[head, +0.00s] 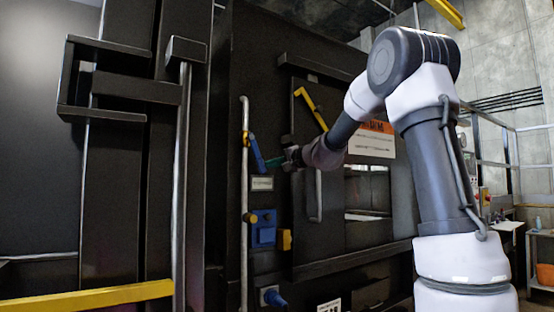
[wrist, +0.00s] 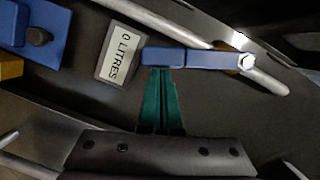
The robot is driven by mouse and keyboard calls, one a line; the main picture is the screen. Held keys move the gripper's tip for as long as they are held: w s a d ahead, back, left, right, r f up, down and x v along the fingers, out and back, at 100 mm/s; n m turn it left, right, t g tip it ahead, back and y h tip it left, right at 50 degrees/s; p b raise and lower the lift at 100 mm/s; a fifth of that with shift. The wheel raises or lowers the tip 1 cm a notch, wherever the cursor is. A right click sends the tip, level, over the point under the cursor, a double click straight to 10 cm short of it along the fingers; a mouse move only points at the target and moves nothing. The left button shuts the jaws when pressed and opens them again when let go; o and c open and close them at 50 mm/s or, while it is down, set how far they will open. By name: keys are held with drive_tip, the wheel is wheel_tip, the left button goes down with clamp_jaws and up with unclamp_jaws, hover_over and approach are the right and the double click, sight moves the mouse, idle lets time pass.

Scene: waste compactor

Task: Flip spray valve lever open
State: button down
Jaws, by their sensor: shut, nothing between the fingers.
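The spray valve lever (head: 257,153) is a blue bar. It hangs tilted from a brass valve on a thin grey vertical pipe (head: 245,195), its free end pointing down and to the right. In the wrist view the lever (wrist: 190,57) lies level across the picture, with a bolt at its right end. My gripper (head: 270,163) is beside the lever's lower free end. In the wrist view its teal fingers (wrist: 161,72) are together and empty, and their tips meet the lever's near edge close to its free end. Whether they press on it I cannot tell.
A small white litres label (wrist: 119,52) sits by the lever's free end. Below are a blue box (head: 263,232) with a knob and a blue plug (head: 274,298). A yellow handle (head: 311,108) and a grey door handle (head: 316,195) lie to the right.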

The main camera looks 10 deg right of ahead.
drive_tip(key=a+m, duration=0.1)
drive_tip(key=s+a+f+m, duration=0.1)
drive_tip(key=shift+a+f+m+y, duration=0.2)
drive_tip(key=shift+f+m+y, duration=0.1)
drive_tip(key=shift+m+y, duration=0.1)
drive_tip(key=shift+s+a+f+m+t, duration=0.15)
drive_tip(key=shift+s+a+m+t, duration=0.2)
drive_tip(key=shift+a+m, duration=0.35)
approach(262, 168)
drive_tip(key=d, duration=0.3)
drive_tip(key=shift+s+d+f, duration=0.1)
drive_tip(key=shift+s+d, duration=0.1)
drive_tip(key=shift+s, duration=0.15)
idle(0.3)
